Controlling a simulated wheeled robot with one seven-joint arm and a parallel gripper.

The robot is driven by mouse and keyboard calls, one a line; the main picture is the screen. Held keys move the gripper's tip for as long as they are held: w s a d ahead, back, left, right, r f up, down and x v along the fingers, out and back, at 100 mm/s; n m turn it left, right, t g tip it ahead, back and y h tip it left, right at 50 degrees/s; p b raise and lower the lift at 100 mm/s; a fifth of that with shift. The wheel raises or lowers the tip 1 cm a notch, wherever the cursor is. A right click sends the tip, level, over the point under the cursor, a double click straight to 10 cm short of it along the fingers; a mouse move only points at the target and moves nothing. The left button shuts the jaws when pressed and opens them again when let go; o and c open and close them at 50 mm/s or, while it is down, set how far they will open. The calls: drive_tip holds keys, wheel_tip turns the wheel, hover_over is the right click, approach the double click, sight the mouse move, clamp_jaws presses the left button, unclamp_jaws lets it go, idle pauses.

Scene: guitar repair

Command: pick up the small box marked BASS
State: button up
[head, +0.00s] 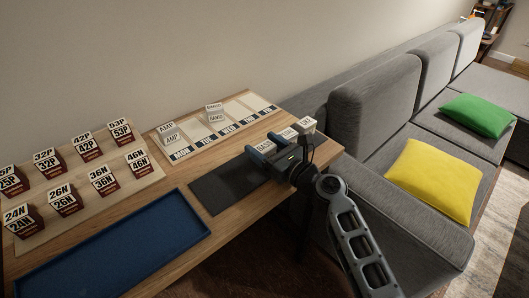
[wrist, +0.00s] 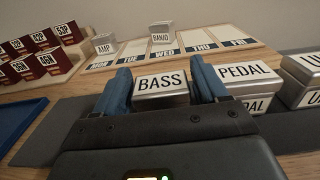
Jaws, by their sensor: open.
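The small silver box marked BASS (wrist: 161,84) stands between the two blue fingers of my gripper (wrist: 160,88) in the wrist view. The fingers are open, one on each side of it; I cannot tell whether either touches it. In the head view my gripper (head: 267,147) is over the right part of the table, and the BASS box (head: 264,147) is partly hidden by it. A silver box marked PEDAL (wrist: 243,78) stands close to the right finger.
Another silver box (head: 306,125) stands at the right end of the row. A day board (head: 185,150) behind holds the AMP (head: 168,131) and BANJO (head: 215,113) boxes. A dark mat (head: 222,190), a blue tray (head: 110,250) and several dark red boxes (head: 64,200) lie left.

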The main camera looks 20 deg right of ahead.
drive_tip(key=shift+x, duration=1.1)
drive_tip(key=c, duration=0.7)
drive_tip(key=shift+c, duration=0.3)
drive_tip(key=shift+r, duration=0.15)
